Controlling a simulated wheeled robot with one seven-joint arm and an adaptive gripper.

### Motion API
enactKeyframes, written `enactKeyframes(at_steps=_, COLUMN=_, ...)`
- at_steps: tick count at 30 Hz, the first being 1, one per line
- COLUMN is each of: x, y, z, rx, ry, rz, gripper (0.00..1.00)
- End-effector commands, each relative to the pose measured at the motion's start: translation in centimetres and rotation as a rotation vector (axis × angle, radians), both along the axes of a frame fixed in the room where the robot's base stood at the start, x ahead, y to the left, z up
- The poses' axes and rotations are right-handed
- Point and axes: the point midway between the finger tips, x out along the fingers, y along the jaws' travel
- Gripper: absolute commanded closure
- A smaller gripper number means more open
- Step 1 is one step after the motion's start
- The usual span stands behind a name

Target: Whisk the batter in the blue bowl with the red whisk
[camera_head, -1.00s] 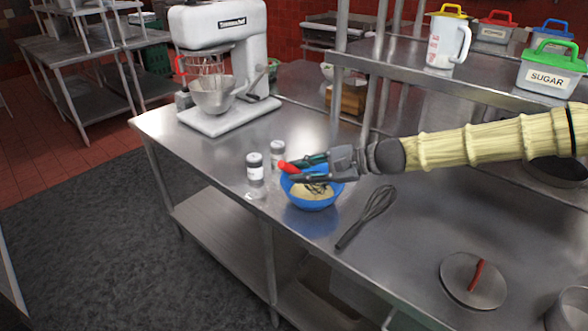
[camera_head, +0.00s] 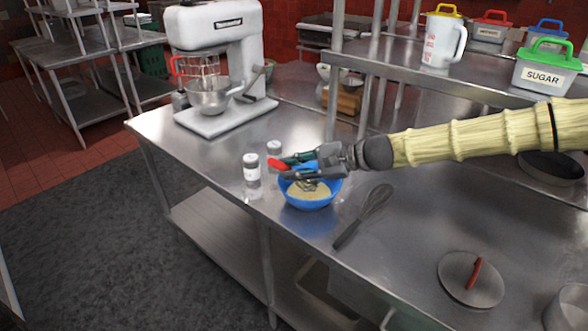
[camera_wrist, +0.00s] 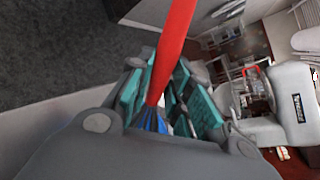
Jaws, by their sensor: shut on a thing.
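The blue bowl (camera_head: 309,203) stands on the steel table near its front edge, with pale yellow batter (camera_head: 305,190) in it. My gripper (camera_head: 290,168) is just above the bowl, shut on the red whisk (camera_head: 275,163). In the wrist view the red handle (camera_wrist: 173,50) runs up between the teal finger pads. My fingers hide part of the whisk and the bowl's back rim.
Two shakers (camera_head: 252,168) stand close left of the bowl. A black-handled whisk (camera_head: 364,214) lies to its right. A lid with a red handle (camera_head: 470,279) is farther right. A white stand mixer (camera_head: 222,70) stands at the back left. A shelf with a sugar box (camera_head: 548,72) is behind.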

Motion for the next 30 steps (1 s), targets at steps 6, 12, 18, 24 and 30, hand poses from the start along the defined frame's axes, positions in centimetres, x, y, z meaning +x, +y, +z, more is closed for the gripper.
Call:
enactKeyframes(at_steps=6, x=0.0, y=0.0, z=1.6, rx=0.000, ry=-0.001, rz=0.000, gripper=1.00)
enactKeyframes(at_steps=12, x=0.0, y=0.0, z=3.1, rx=0.000, ry=-0.001, rz=0.000, gripper=1.00)
enactKeyframes(at_steps=18, x=0.0, y=0.0, z=4.6, rx=0.001, ry=-0.001, rz=0.001, gripper=1.00)
enactKeyframes(at_steps=24, x=0.0, y=0.0, z=6.1, rx=0.001, ry=-0.001, rz=0.001, gripper=1.00)
enactKeyframes(at_steps=30, x=0.0, y=0.0, z=7.6, rx=0.001, ry=-0.001, rz=0.001, gripper=1.00)
